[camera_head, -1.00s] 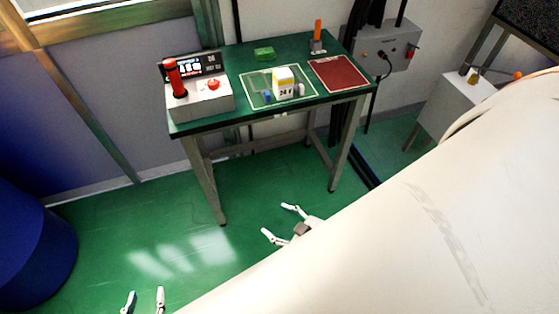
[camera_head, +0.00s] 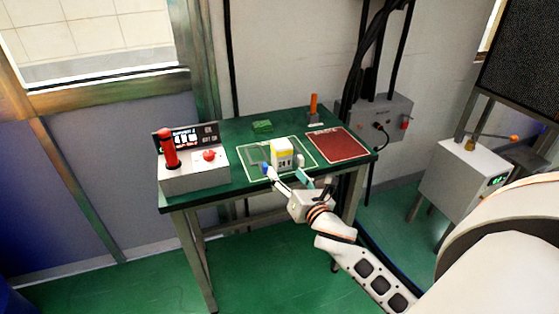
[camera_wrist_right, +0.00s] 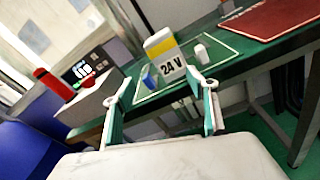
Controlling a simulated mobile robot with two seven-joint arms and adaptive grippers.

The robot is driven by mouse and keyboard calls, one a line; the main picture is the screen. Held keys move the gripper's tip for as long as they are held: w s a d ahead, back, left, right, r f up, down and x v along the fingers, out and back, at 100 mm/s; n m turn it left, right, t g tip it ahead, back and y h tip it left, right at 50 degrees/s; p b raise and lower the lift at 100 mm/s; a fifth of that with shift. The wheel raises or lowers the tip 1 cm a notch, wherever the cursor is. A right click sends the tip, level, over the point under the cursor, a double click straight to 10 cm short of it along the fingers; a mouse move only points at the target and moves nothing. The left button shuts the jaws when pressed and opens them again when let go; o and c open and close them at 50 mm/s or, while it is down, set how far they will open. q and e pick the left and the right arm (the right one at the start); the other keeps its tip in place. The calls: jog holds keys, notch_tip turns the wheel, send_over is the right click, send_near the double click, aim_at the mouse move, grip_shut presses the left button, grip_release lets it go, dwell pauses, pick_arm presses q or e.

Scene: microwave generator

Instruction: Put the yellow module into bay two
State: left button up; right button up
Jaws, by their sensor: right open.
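The yellow module appears to be the white block with a yellow band and "24 V" on its front (camera_head: 282,154). It stands upright on the green table, inside a white-outlined area (camera_head: 252,153). It also shows in the right wrist view (camera_wrist_right: 167,58), beyond my fingers. My right gripper (camera_head: 284,174) is open at the table's front edge, its fingers pointing towards the module. In the right wrist view my right gripper (camera_wrist_right: 163,92) has its two fingers wide apart with nothing between them. My left gripper is out of view. I cannot make out which place is bay two.
A small blue piece (camera_wrist_right: 149,76) and a white piece (camera_wrist_right: 201,53) flank the module. A console (camera_head: 195,173) with a red handle and red button stands at left. A red mat (camera_head: 338,145), an orange-topped item (camera_head: 313,106) and a green block (camera_head: 262,127) are also on the table.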

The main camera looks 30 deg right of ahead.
aim_at(285, 154)
jog(key=r+n, duration=0.1)
jog(key=w+d+r+n, duration=0.1)
jog(key=d+r+n+h, duration=0.1)
jog(key=shift+w+d+r+t, duration=0.1)
jog(key=shift+w+d+t, duration=0.1)
jog(key=shift+w+t, duration=0.2)
jog(key=shift+w+d+r+b, duration=0.1)
jog(key=shift+w+b, duration=0.15)
jog(key=shift+b, duration=0.05)
jog(key=shift+x, duration=0.9)
jog(key=w, duration=0.1)
jog(key=w+f, duration=0.1)
jog(key=w, duration=0.1)
jog(key=w+d+b, duration=0.1)
jog(key=w, duration=0.1)
jog(key=shift+f, duration=0.15)
jog(key=shift+w, duration=0.15)
jog(key=c, duration=1.5)
jog(key=shift+r, duration=0.2)
